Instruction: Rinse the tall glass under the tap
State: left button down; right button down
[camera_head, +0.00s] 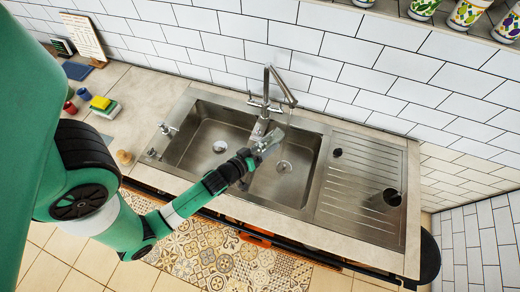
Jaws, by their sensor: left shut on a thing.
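My left arm comes in from the left, and my left gripper (248,160) is over the double sink, near the divider and the right basin (292,186). It is shut on a clear, glass-like object, which I take to be the tall glass (269,140). The glass is tilted, and its far end is just below and in front of the tap (266,104). The tap's spout points down to the right over the right basin. A faint line under the spout may be water; I cannot tell. My right gripper is not in view.
The left basin (205,128) looks empty. On the ribbed drainboard (355,190) stand a dark cup (392,197) and a small dark item (337,153). Sponges (100,104) and small cups lie on the left counter. Patterned cups (467,14) line a shelf at upper right.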

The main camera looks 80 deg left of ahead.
aim_at(279, 134)
pick_arm(q)
jog(key=shift+a+r+b+x, duration=0.15)
jog(key=shift+b+x, duration=0.05)
jog(key=shift+x, duration=1.15)
jog(key=shift+a+r+b+x, duration=0.1)
jog(key=shift+r+b+x, duration=0.05)
jog(key=shift+x, duration=1.15)
jog(key=shift+a+r+b+x, duration=0.15)
jog(key=shift+r+b+x, duration=0.05)
jog(key=shift+x, duration=1.15)
